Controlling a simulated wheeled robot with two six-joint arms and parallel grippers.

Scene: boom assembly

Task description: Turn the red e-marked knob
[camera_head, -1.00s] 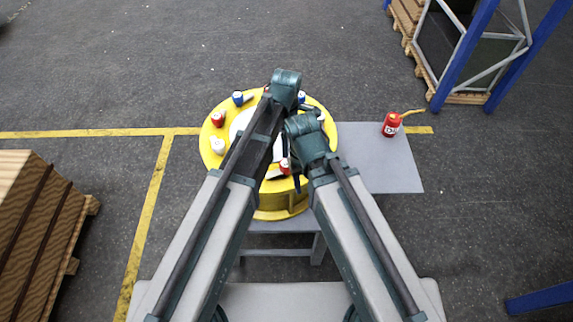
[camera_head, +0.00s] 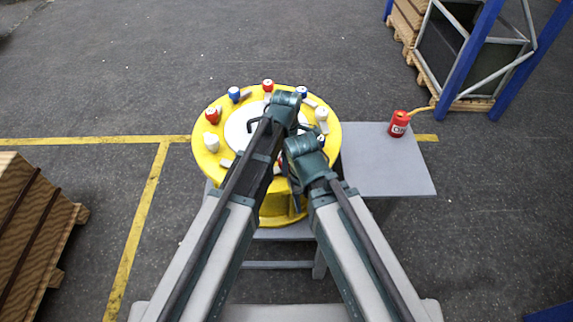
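A round yellow turntable (camera_head: 204,168) with a white centre (camera_head: 238,128) carries several knobs around its rim. One red knob (camera_head: 213,115) is at its left and another red knob (camera_head: 268,85) is at its far edge. A third red knob at the near side is almost wholly hidden by my arms. No e mark can be read at this size. My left arm reaches over the middle of the turntable; its gripper is hidden or cannot be made out. My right gripper (camera_head: 297,190) is a dark shape low over the near side; its fingers are unclear.
Blue knobs (camera_head: 234,95) and white knobs (camera_head: 211,141) share the rim. A grey table (camera_head: 390,172) at the right bears a red oil can (camera_head: 398,124). Wooden crates (camera_head: 28,225) stand at the left and a blue-posted rack (camera_head: 470,55) at the far right. Open floor lies beyond.

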